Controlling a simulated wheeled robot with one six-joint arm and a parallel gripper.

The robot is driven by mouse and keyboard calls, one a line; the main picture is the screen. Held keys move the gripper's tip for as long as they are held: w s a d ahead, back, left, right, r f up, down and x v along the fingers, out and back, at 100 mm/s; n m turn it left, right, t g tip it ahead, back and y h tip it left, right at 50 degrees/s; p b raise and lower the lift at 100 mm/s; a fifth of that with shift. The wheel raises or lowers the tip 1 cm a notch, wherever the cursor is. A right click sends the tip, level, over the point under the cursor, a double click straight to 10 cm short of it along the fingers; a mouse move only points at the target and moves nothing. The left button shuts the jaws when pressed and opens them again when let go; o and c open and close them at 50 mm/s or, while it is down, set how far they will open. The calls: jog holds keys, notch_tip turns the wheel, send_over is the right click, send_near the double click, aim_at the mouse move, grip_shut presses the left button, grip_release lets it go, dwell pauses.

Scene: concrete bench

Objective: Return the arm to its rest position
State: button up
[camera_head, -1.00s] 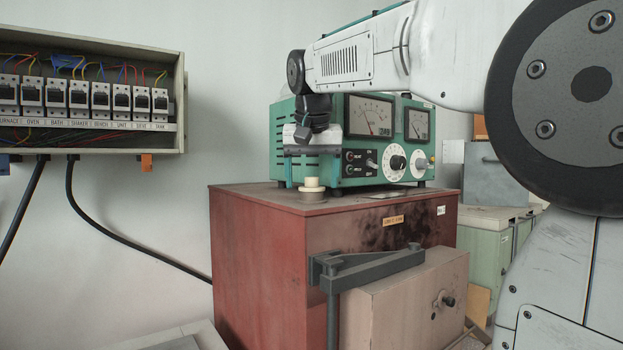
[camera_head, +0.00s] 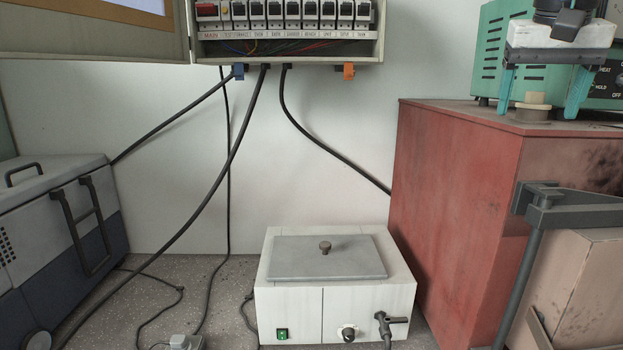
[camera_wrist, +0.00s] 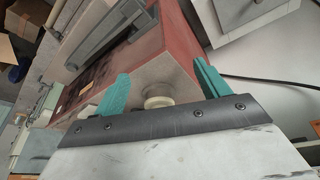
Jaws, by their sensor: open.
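My gripper (camera_head: 538,108) is at the upper right of the head view, its two teal fingers spread apart and pointing down. A small cream knob-like piece on a round base (camera_head: 533,110) stands between the fingers on top of the red cabinet (camera_head: 455,190). The fingers are on either side of it with gaps, and nothing is gripped. In the wrist view my gripper (camera_wrist: 160,78) also shows open, with the cream piece (camera_wrist: 158,102) between the fingers, partly hidden by the gripper's dark edge. Most of my arm is outside the head view.
A teal meter unit (camera_head: 490,55) stands close behind my gripper. A grey clamp-like bar (camera_head: 570,208) juts out at the cabinet's front. A white lidded box (camera_head: 290,300), a grey-blue case (camera_head: 60,230), a breaker box (camera_head: 300,50) and black cables are to the left.

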jog(key=s+a+f+n, duration=0.1)
jog(key=s+a+f, duration=0.1)
jog(key=s+f, duration=0.4)
jog(key=s+a+f+n+g+y, duration=0.1)
jog(key=s+f, duration=0.5)
jog(key=f, duration=0.6)
jog(key=s+a+f+n+g, duration=0.1)
jog(key=s+a+f+n, duration=0.1)
jog(key=s+a+f, duration=0.3)
notch_tip(320, 180, down, 5)
jog(key=shift+s+r+n+y, duration=0.15)
jog(key=shift+s+n+y, duration=0.25)
jog(key=shift+s, duration=0.6)
